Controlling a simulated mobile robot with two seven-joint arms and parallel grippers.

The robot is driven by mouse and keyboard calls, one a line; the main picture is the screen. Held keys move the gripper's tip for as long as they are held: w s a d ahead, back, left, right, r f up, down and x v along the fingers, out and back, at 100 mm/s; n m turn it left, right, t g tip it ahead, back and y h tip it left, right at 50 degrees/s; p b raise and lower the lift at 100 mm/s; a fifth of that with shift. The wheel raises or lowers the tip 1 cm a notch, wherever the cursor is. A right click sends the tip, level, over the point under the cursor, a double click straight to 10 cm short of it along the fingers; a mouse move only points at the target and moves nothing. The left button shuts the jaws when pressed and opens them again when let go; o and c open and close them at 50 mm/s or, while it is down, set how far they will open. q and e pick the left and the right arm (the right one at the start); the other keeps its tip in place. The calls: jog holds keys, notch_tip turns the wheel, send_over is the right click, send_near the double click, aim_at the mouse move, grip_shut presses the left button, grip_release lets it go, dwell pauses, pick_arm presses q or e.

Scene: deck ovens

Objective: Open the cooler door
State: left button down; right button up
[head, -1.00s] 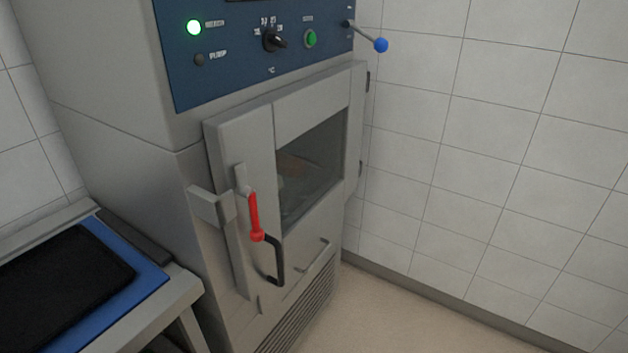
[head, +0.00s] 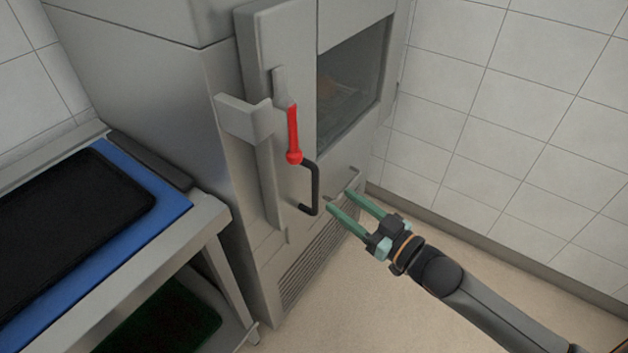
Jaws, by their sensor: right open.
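The cooler door (head: 345,145) is a grey panel with a dark window (head: 348,85) on the front of a tall steel cabinet. It looks slightly proud of the cabinet along its left side; I cannot tell whether it is latched. On its left part is a red lever (head: 293,135), upright, with a black bent handle (head: 315,188) below it. My right gripper (head: 338,200) has two green fingers, open and empty. In the picture its fingertips are just right of the black handle's lower end, apart from it. My left gripper is not in view.
A steel table (head: 212,222) stands left of the cabinet, with a blue mat (head: 172,207) and a black tray (head: 70,225) on it. A dark green item (head: 165,325) lies on its lower shelf. A tiled wall (head: 540,130) is at the right. The floor (head: 345,290) in front is clear.

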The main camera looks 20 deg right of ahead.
aim_at(318, 184)
jog(key=x, duration=0.9)
grip_shut()
dwell(1.4)
